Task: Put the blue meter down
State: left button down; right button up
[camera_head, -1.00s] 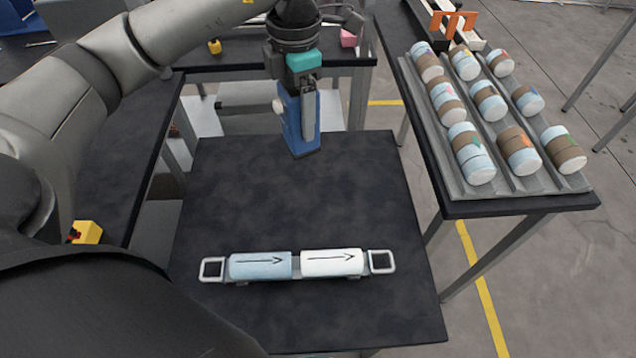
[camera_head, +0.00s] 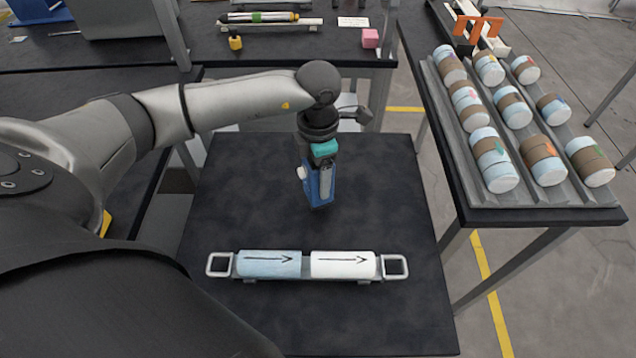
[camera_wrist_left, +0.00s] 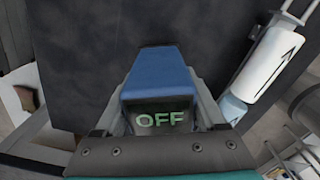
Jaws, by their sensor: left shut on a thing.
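The blue meter (camera_head: 321,188) hangs upright from my left gripper (camera_head: 322,165), above the dark table (camera_head: 250,190) in front of me. My left gripper is shut on it. In the left wrist view the meter (camera_wrist_left: 160,75) sits between the fingers, and its display reads OFF in green. I cannot tell for sure whether its lower end touches the table. My right gripper is not in view.
A metal holder with handles (camera_head: 393,266) bears a light blue cylinder (camera_head: 268,264) and a white one (camera_head: 343,265) near the table's front. A rack (camera_head: 525,192) of banded cylinders stands at right. The table around the meter is clear.

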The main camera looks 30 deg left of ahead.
aim_at(318, 185)
pick_arm(q)
jog(key=shift+f, duration=1.45)
jog(key=shift+f, duration=0.1)
jog(key=shift+c, duration=2)
grip_release()
jog(key=shift+f+b, duration=0.1)
jog(key=shift+b, duration=0.25)
jog(key=o, duration=0.4)
jog(key=shift+r+p, duration=0.3)
jog(key=shift+r, duration=0.05)
notch_tip(318, 185, up, 12)
jog(key=shift+f+p, duration=0.1)
jog(key=shift+p, duration=0.6)
